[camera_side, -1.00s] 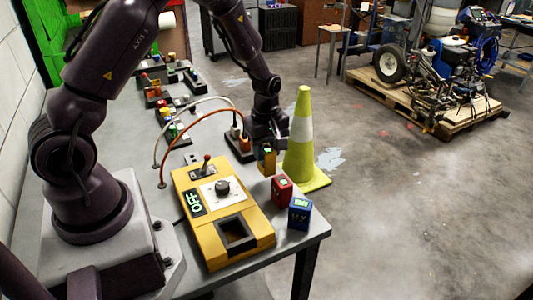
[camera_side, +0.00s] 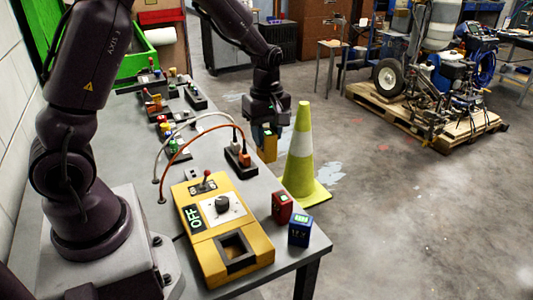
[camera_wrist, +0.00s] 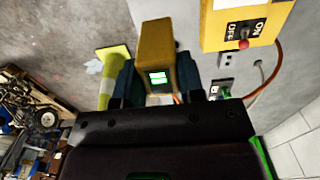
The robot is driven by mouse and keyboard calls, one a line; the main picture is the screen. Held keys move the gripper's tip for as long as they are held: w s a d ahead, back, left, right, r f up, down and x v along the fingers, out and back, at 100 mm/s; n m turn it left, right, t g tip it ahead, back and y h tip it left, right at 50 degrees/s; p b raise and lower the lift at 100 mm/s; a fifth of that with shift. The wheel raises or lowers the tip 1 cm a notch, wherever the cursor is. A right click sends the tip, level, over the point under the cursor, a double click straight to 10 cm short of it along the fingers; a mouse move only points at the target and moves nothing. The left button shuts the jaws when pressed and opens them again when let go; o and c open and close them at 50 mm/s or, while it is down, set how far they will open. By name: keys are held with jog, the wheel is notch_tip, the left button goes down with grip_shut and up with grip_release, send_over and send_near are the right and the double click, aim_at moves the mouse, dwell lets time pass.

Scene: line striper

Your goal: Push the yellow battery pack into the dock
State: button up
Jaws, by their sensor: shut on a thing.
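The yellow battery pack (camera_side: 267,146) is held in my gripper (camera_side: 266,128), raised above the right edge of the table. In the wrist view the pack (camera_wrist: 156,50) sits upright between the two jaws (camera_wrist: 158,85), its small green display facing the camera. The dock is the square dark opening (camera_side: 236,251) at the front of the yellow control box (camera_side: 222,219). The opening looks empty. The box reads OFF and carries a knob and a red-tipped lever. My gripper is behind and to the right of the box, apart from it.
A red pack (camera_side: 282,208) and a blue pack (camera_side: 299,230) stand right of the box. A yellow-green cone (camera_side: 302,155) stands close to the right of my gripper. Orange and white cables (camera_side: 197,135) arch to a black socket block (camera_side: 240,160). Several switch blocks line the table's back.

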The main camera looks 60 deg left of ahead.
notch_tip(320, 180, up, 4)
jog(key=s+d, duration=1.4)
jog(key=s, duration=0.1)
notch_tip(320, 180, down, 11)
jog(key=shift+f, duration=2)
dwell(1.8)
jog(key=o, duration=1.3)
jog(key=shift+r, duration=0.1)
